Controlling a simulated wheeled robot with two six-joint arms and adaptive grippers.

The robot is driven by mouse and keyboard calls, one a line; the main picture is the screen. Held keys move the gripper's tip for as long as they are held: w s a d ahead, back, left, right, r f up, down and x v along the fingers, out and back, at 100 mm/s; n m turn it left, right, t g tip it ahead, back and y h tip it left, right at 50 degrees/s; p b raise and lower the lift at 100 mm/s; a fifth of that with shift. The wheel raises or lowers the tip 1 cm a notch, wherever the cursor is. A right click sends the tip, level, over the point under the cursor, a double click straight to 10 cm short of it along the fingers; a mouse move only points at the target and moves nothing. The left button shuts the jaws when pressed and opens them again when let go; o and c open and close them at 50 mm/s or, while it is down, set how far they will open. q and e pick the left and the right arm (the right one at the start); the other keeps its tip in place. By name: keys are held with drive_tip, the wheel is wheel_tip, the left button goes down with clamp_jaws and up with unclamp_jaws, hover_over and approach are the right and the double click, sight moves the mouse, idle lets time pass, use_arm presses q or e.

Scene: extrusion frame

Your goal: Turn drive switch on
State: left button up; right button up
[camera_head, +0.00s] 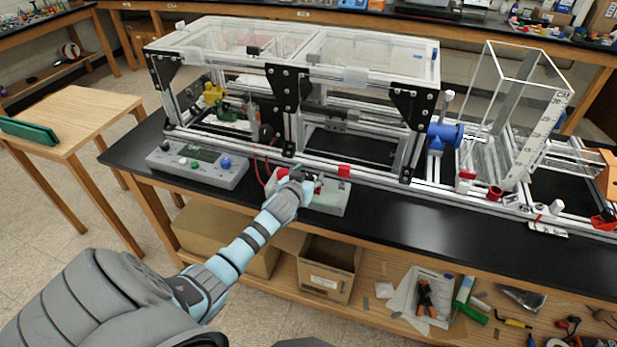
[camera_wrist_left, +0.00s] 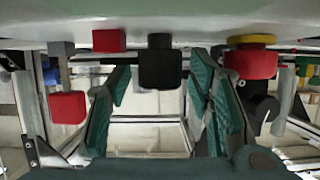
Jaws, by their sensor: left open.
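A grey control box (camera_head: 332,203) sits at the bench's front edge, partly hidden by my left gripper (camera_head: 312,180). In the left wrist view, the box (camera_wrist_left: 200,22) fills the top edge. A black block-shaped knob (camera_wrist_left: 160,68) stands out from it, possibly the drive switch; I see no readable label. My left gripper (camera_wrist_left: 160,85) is open, its green-padded fingers on either side of the black knob, with visible gaps. A red mushroom button on a yellow ring (camera_wrist_left: 250,62) is to the right of the fingers. My right gripper is not in view.
A clear-covered extrusion frame (camera_head: 345,78) stands just behind the box. A second grey control panel (camera_head: 197,166) with a blue knob lies to the left. A blue fitting (camera_head: 443,137) is on the right. The black bench top (camera_head: 420,220) is clear at the front right.

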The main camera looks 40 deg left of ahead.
use_arm(q)
clamp_jaws()
drive_tip(key=shift+d, duration=0.1)
drive_tip(key=shift+m+h, duration=0.4)
drive_tip(key=shift+h, duration=0.3)
drive_tip(key=shift+f+m+t+h+b, duration=0.1)
drive_tip(key=shift+m+t+h+b, duration=0.25)
drive_tip(key=shift+m, duration=0.15)
drive_tip(key=m+h+b, duration=0.1)
drive_tip(key=b, duration=0.3)
drive_tip(key=f+m+h+b, duration=0.1)
drive_tip(key=b, duration=0.2)
drive_tip(key=shift+a+f+m+h+b, duration=0.25)
drive_tip(key=shift+m+h+b, duration=0.05)
drive_tip(key=shift+h+b, duration=0.05)
drive_tip(key=shift+s+d+r+m+h+b, duration=0.1)
drive_tip(key=shift+r+m+h+b, duration=0.45)
drive_tip(key=shift+b, duration=0.65)
drive_tip(key=shift+d+r+p, duration=0.1)
drive_tip(key=shift+r+p, duration=0.15)
drive_tip(key=shift+p, duration=0.05)
